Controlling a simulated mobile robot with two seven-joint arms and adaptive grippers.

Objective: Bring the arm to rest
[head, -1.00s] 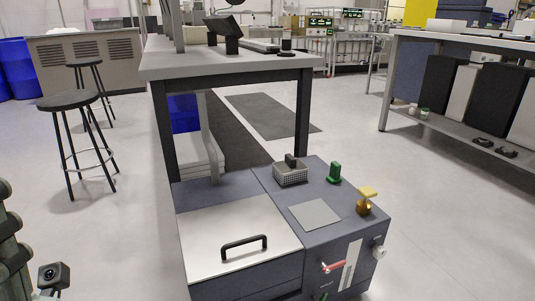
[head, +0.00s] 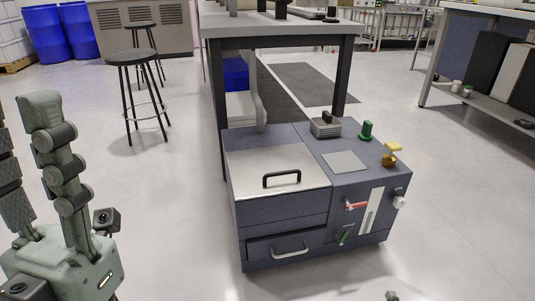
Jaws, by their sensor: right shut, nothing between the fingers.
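The cabinet has a lid with a black handle (head: 282,178), a drawer handle (head: 290,250), a red lever (head: 355,205), a white knob (head: 399,202), and green and gold pieces on top. A workbench (head: 280,27) stands behind. A stool (head: 132,58) stands left. Floor is open around.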

